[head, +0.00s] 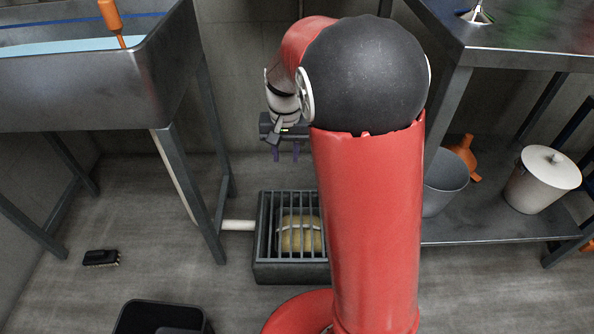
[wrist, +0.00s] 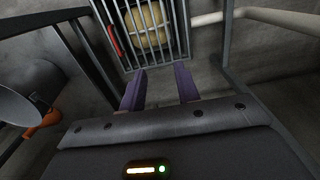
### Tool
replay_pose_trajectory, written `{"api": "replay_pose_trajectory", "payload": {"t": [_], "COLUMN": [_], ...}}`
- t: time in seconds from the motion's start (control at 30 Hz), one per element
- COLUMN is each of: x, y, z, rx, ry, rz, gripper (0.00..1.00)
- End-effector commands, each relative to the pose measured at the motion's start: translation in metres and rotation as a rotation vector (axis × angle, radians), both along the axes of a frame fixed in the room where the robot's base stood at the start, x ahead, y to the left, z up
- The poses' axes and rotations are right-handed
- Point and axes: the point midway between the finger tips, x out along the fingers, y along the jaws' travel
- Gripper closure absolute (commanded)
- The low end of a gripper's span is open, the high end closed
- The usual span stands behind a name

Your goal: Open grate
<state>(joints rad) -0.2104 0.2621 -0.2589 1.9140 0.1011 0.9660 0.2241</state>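The grate (head: 267,222) is a set of dark parallel bars lying over a dark floor box (head: 290,271). A yellowish round thing (head: 300,238) shows beneath the bars. In the wrist view the grate (wrist: 183,32) is at the top, with a red piece (wrist: 113,40) along its left side. My gripper (head: 286,153) is above and behind the box, fingers down. In the wrist view its two purple fingers (wrist: 160,88) are apart with nothing between them, short of the grate. My red arm hides the right part of the box in the head view.
A metal sink (head: 105,85) stands at the left, its legs near the box. A white pipe (head: 238,225) meets the box's left side. A metal table at the right holds a grey bucket (head: 443,183), an orange funnel (head: 465,157) and a white lidded pot (head: 542,180) on its shelf (head: 490,225). A brush (head: 101,258) and black bin (head: 160,312) are on the floor.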

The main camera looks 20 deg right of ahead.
Motion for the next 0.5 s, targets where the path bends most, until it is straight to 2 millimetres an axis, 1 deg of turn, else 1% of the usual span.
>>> {"api": "replay_pose_trajectory", "payload": {"t": [0.03,0.1,0.3,0.4,0.5], "x": [-0.001,-0.001,-0.001,-0.001,-0.001], "y": [0.0,0.0,0.0,0.0,0.0], "z": [-0.011,-0.023,-0.054,-0.064,-0.068], "rx": [-0.001,-0.002,-0.004,-0.003,-0.003], "ry": [0.006,0.007,0.008,0.007,0.006], "rz": [0.001,0.002,0.004,0.005,0.005], "gripper": [0.68,0.68,0.68,0.68,0.68]}}
